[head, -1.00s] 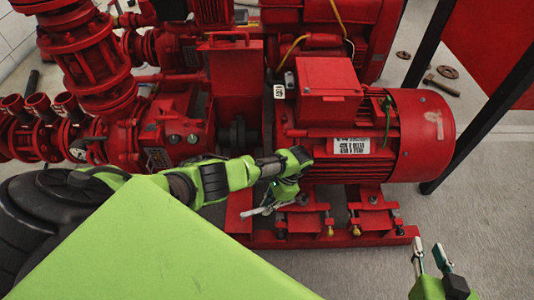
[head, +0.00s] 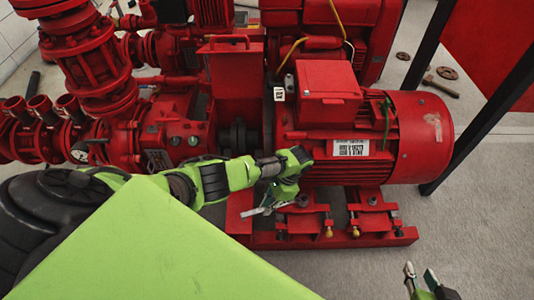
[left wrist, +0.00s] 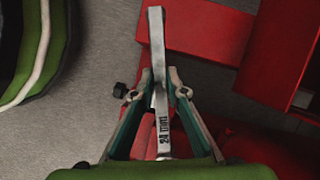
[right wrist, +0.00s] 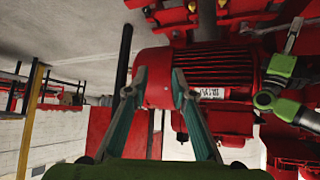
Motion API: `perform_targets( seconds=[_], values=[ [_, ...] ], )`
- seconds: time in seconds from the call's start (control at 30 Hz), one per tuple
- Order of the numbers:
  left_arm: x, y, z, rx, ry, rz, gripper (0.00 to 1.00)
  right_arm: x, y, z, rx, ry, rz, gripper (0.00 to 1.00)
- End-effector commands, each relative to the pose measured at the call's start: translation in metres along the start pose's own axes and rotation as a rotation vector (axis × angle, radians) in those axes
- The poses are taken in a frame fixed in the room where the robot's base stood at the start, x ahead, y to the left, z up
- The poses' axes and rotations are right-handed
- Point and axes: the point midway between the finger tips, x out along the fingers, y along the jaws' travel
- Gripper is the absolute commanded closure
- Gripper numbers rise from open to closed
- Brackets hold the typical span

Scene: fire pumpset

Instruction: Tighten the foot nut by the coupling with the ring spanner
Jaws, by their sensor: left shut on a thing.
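My left gripper (head: 272,204) is shut on a grey spanner (left wrist: 158,60) stamped "24 mm", held low beside the motor's coupling-side foot. In the left wrist view its shaft runs up from between the fingers (left wrist: 158,92) and its upper end overlaps a red surface; I cannot tell whether its ring is on a nut. In the head view the spanner (head: 258,211) is small and partly hidden by the gripper. A nut (head: 302,200) shows on the foot near the coupling (head: 238,138), just right of the gripper. My right gripper (head: 420,280) is open and empty at lower right.
The red motor (head: 350,140) stands above the feet on a red base frame (head: 350,238). Brass-coloured adjusting bolts (head: 328,230) stick out at its front. Pump and pipes (head: 100,80) fill the left. A hammer (head: 440,86) lies on the floor behind.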

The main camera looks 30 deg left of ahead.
Motion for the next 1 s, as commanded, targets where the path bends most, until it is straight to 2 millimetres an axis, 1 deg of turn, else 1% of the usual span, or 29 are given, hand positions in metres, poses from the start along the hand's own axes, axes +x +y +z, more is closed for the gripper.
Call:
perform_targets(
  seconds=[1.0],
  values=[
    [-0.011,0.0,0.004,0.0,0.0,0.0,1.0,-0.016,0.006,0.046,0.005,-0.206,0.012,0.76]
  ],
)
